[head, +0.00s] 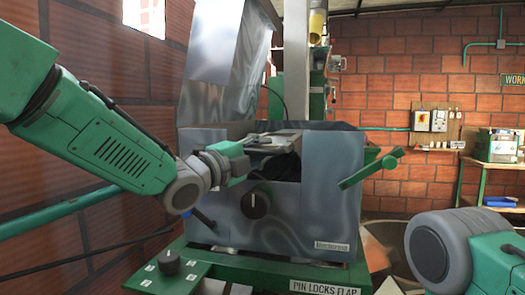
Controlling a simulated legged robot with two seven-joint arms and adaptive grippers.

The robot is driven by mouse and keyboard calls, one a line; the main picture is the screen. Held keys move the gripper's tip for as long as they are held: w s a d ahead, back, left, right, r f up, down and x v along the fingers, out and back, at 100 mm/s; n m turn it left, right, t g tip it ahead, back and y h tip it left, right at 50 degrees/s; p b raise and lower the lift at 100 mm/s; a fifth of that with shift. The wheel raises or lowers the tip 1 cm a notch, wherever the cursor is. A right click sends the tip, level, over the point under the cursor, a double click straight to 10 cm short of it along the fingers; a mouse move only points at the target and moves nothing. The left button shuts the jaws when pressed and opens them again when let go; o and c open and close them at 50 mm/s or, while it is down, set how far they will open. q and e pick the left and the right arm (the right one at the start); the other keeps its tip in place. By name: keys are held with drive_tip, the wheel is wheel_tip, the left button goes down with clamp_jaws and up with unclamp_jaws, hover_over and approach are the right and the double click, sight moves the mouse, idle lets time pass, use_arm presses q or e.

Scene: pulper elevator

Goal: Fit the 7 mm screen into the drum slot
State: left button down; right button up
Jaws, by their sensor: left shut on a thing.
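The 7 mm screen (270,141) looks like a flat grey plate, seen nearly edge-on. My left gripper (240,163) is shut on its left side and holds it roughly level at the top of the dark slot opening (284,166) in the grey metal drum housing (335,184). I cannot tell from this angle whether the screen's far edge is inside the opening or in front of it. The size marking on the screen is not readable. My right arm shows at the lower right, but its gripper is out of view.
A black knob (254,205) sits on the housing below the slot. A green lever (371,167) sticks out at the right. A raised metal cover (222,70) stands above. A "PIN LOCKS FLAP" label (330,288) is on the green base. A workbench (492,165) stands far right.

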use_arm(q)
drive_tip(key=shift+w+d, duration=0.15)
drive_tip(key=shift+w, duration=0.35)
drive_tip(key=c, duration=1.4)
unclamp_jaws()
drive_tip(key=shift+f, duration=0.1)
drive_tip(key=v, duration=1.2)
drive_tip(key=shift+w, duration=0.1)
